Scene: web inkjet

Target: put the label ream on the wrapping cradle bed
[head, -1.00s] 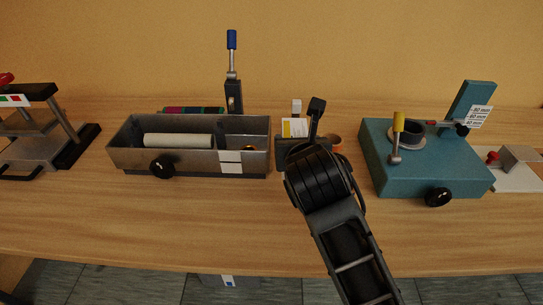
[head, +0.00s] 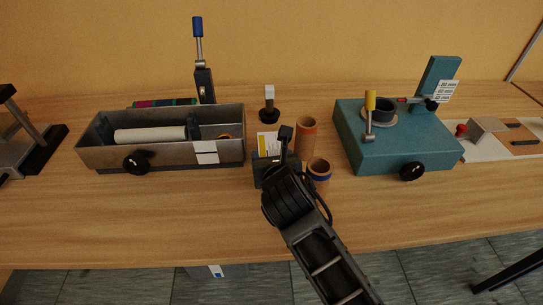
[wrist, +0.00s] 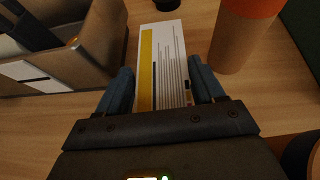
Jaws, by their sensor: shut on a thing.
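The label ream (wrist: 165,62) is a white block with a yellow stripe and grey lines on its face. My gripper (wrist: 162,88) is shut on it, one blue finger at each side. In the head view the ream (head: 268,142) shows just beyond my gripper (head: 272,160), right of the grey metal tray. I cannot tell how far it is above the table. I cannot make out for certain which thing is the wrapping cradle; a pale board with a brown bed (head: 513,138) and a red knob lies at the far right.
The grey tray (head: 120,155) with a white roll stands left of my gripper. Two brown tubes (head: 305,138) stand close on its right. A teal machine (head: 395,150) with a yellow-handled lever is farther right. A black-and-grey frame (head: 30,135) is at the far left. The front table strip is clear.

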